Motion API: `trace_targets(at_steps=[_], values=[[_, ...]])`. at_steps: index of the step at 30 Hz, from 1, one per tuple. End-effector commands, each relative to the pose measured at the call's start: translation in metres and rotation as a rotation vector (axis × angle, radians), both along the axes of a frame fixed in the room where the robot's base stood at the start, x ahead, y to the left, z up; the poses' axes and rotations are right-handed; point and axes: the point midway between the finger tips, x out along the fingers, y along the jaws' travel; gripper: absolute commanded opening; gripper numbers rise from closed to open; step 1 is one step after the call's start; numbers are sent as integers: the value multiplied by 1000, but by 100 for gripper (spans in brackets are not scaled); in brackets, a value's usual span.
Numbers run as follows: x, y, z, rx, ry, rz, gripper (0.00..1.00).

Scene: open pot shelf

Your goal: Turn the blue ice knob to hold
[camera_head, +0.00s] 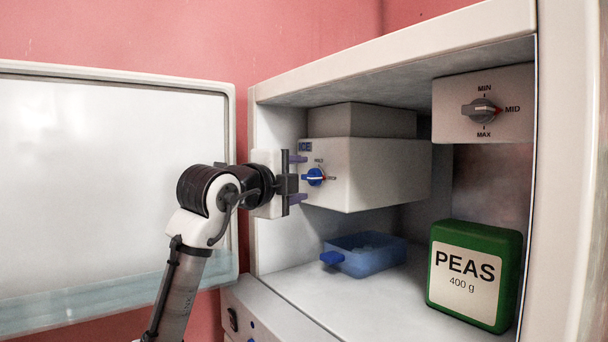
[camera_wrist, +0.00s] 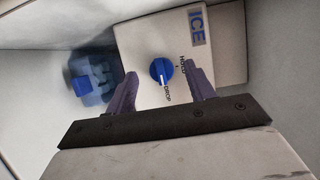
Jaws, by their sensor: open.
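The blue ice knob (camera_head: 315,177) is on the front of a pale ice maker box (camera_head: 385,172) inside the freezer. In the wrist view the knob (camera_wrist: 161,70) shows a pale pointer mark towards the word DROP, while the word HOLD is at another side. In the head view the small HOLD label is above the knob. My gripper (camera_head: 297,179) is open just in front of the knob, with one finger above and one below its level. In the wrist view the knob appears between the spread fingers (camera_wrist: 160,78), with no visible contact.
A blue ice tray (camera_head: 368,257) sits on the shelf floor below the box. A green PEAS pack (camera_head: 475,275) stands at right. A grey MIN/MID/MAX dial (camera_head: 481,110) is at upper right. The freezer door (camera_head: 110,180) hangs open at left.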

Motion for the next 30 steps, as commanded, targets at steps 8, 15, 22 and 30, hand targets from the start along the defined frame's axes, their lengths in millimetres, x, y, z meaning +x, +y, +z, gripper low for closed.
trace_targets(at_steps=[8,15,22,30], values=[[22,-13,0,0,0,0,54],[23,-14,0,-1,-1,1,54],[23,-14,0,-1,-1,1,30],[23,-14,0,-2,2,1,10]])
